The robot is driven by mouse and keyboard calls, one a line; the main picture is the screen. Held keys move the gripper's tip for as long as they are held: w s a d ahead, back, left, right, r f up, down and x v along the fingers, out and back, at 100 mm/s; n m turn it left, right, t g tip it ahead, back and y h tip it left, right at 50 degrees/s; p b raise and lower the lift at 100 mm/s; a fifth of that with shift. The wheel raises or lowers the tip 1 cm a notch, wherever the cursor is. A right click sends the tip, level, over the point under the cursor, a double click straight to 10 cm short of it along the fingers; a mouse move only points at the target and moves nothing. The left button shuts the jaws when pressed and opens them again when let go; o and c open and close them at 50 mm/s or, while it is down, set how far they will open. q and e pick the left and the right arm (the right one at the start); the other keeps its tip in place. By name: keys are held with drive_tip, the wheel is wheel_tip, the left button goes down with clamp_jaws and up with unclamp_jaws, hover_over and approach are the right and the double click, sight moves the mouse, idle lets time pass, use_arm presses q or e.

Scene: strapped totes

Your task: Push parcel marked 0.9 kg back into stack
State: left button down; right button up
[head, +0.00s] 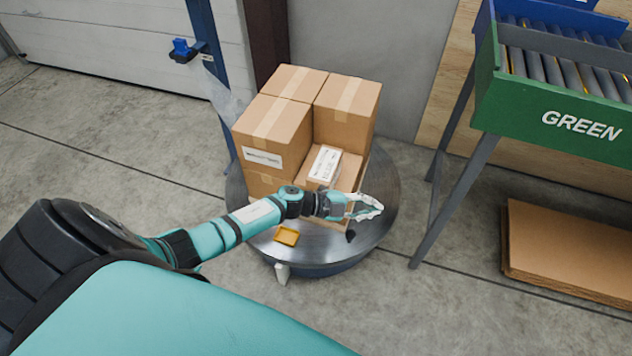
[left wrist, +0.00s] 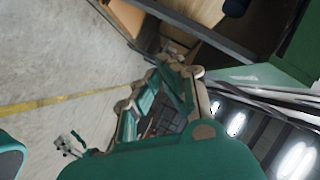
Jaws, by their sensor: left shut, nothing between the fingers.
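A stack of brown cardboard parcels (head: 272,122) stands on a round grey turntable (head: 376,168) in the head view. Taller boxes are at the back and left. A lower box (head: 349,172) is at the front right, with a small white-labelled parcel (head: 325,163) on top. The print is too small to read, so I cannot tell which parcel is marked 0.9 kg. My left gripper (head: 372,207) is shut and empty, just in front of the lower front boxes, above the turntable; contact cannot be told. Its linkage fills the middle of the left wrist view (left wrist: 160,85). My right gripper is not seen.
A blue post (head: 212,50) rises behind the stack at left. A green roller conveyor marked GREEN (head: 560,115) stands at right, with flat cardboard (head: 565,245) beneath. Floor to the left is clear.

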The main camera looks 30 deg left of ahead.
use_arm(q)
drive_tip(key=s+a+r+m+g+y+b, duration=0.1)
drive_tip(key=s+a+m+g+y+b, duration=0.2)
drive_tip(key=a+m+g+y+b, duration=0.4)
drive_tip(key=s+a+r+m+g+y+b, duration=0.15)
drive_tip(key=s+a+m+y+b, duration=0.3)
drive_tip(key=a, duration=0.45)
drive_tip(key=w+a+f+m+b, duration=0.1)
drive_tip(key=w+f+b, duration=0.2)
drive_tip(key=f, duration=0.6)
drive_tip(key=shift+w+f+g+b, duration=0.3)
drive_tip(key=shift+w+f+g, duration=0.15)
drive_tip(key=shift+w, duration=0.65)
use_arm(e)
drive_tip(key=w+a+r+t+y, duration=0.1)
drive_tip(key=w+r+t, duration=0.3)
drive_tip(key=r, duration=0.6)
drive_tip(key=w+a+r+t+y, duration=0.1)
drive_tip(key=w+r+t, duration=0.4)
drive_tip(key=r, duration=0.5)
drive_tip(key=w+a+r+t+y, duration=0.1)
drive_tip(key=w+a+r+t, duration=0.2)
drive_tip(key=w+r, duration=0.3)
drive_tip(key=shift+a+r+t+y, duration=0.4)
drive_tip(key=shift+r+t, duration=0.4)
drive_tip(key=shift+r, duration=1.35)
use_arm(q)
drive_tip(key=shift+a+r+y, duration=0.1)
drive_tip(key=shift+y, duration=0.15)
